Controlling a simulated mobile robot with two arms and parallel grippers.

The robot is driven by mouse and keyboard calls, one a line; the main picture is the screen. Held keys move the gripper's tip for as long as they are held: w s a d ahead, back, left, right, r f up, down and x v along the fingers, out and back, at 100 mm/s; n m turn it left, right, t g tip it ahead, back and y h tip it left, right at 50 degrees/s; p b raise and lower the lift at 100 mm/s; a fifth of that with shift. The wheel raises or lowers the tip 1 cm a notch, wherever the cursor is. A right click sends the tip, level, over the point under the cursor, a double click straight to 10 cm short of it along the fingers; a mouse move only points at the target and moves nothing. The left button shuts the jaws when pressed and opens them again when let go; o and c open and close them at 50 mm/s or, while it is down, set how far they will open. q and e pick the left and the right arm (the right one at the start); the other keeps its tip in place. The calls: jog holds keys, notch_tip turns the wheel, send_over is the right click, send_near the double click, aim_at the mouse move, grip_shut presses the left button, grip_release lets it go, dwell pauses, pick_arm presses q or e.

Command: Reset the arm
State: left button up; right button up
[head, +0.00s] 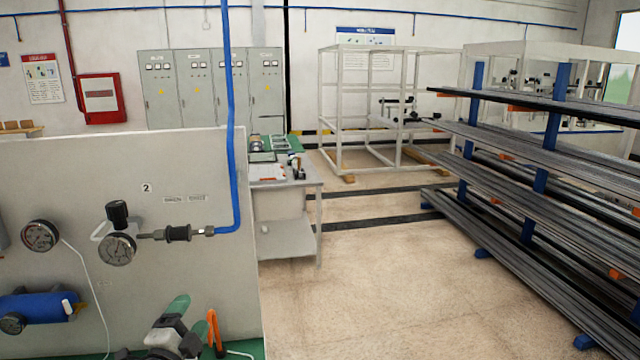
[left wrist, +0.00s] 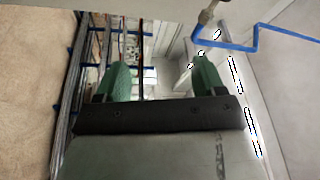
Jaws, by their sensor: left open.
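My left gripper (head: 178,304) shows low in the head view, in front of the grey panel. A green finger sticks up there beside grey and black parts, and the rest is cut off or hard to make out. In the left wrist view the left gripper (left wrist: 162,76) has two green fingers spread well apart on a black bar. It is open, with nothing between the fingers. My right gripper is in neither view.
The grey panel (head: 70,180) carries gauges (head: 118,249), a blue cylinder (head: 38,306) and a blue hose (head: 232,120). Behind it stands a workbench (head: 285,205). A rack of long bars (head: 540,190) fills the right. Open floor (head: 370,290) lies between.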

pick_arm(q)
jog(key=s+d+f+n+g+y, duration=0.1)
jog(key=s+f+n+g+y, duration=0.1)
jog(key=s+f+n+g, duration=0.5)
jog(key=s+d+f+n+g+y, duration=0.1)
jog(key=s+d+f+n, duration=0.15)
jog(key=s+f, duration=0.6)
jog(key=s+d+n+g, duration=0.2)
jog(key=s+n+g, duration=0.45)
jog(key=s, duration=1.35)
notch_tip(320, 180, down, 31)
jog(key=s+m+g+b, duration=0.1)
jog(key=m+g+b, duration=0.15)
jog(key=b, duration=0.35)
jog(key=s+a+f+b, duration=0.1)
jog(key=s+f+b, duration=0.1)
jog(key=s+f, duration=0.6)
jog(key=s+a+f+g+b, duration=0.1)
jog(key=s+a+f+b, duration=0.1)
jog(key=s+f, duration=0.6)
notch_tip(320, 180, down, 5)
jog(key=shift+s+f+h, duration=0.1)
jog(key=shift+s+h, duration=0.2)
jog(key=shift+s, duration=0.05)
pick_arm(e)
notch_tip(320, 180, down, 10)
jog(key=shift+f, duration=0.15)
